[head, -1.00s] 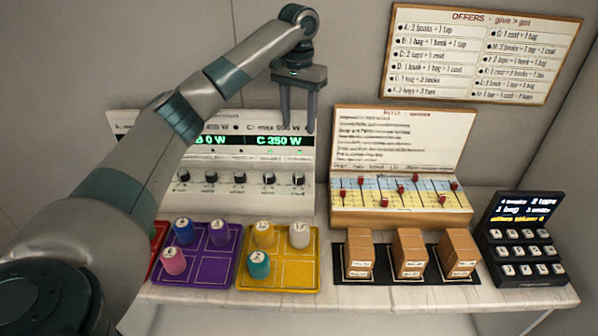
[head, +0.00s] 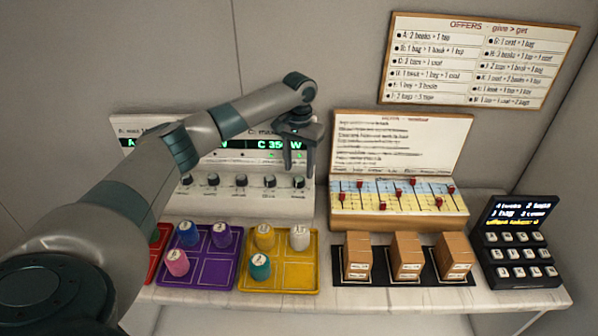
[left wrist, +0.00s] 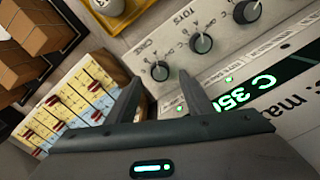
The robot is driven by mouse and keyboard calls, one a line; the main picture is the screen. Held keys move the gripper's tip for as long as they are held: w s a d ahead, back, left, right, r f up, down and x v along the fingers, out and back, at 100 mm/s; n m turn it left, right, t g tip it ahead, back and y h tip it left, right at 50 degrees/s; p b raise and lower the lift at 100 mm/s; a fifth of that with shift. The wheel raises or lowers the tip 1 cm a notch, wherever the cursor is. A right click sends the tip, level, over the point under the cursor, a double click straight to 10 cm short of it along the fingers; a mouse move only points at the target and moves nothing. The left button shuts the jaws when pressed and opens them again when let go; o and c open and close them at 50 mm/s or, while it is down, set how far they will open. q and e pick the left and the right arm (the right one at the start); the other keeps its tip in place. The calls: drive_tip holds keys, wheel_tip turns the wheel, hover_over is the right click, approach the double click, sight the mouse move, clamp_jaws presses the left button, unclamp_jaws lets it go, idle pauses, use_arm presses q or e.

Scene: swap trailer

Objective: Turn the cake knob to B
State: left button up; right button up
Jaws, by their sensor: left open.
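The white console (head: 240,200) at the back of the counter has a row of dark knobs along its lower front and a green lit display. The cake knob (head: 298,182) appears to be the rightmost one. It also shows in the left wrist view (left wrist: 160,72), beside a small label that seems to read CAKE. Its setting is too small to read. My left gripper (head: 298,168) is open and empty, with its fingers pointing down just above this knob. In the left wrist view the fingertips (left wrist: 158,84) are on either side of the knob's line, apparently short of it.
A slider board (head: 400,222) stands just right of the console. Purple (head: 215,283) and yellow (head: 285,282) trays with several cylinders lie in front. A black mat (head: 380,280) with brown boxes and a black keypad (head: 522,255) are to the right.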

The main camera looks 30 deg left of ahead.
sight(299, 179)
use_arm(q)
drive_tip(key=shift+f+p, duration=0.35)
drive_tip(key=shift+f, duration=1.55)
drive_tip(key=c, duration=1)
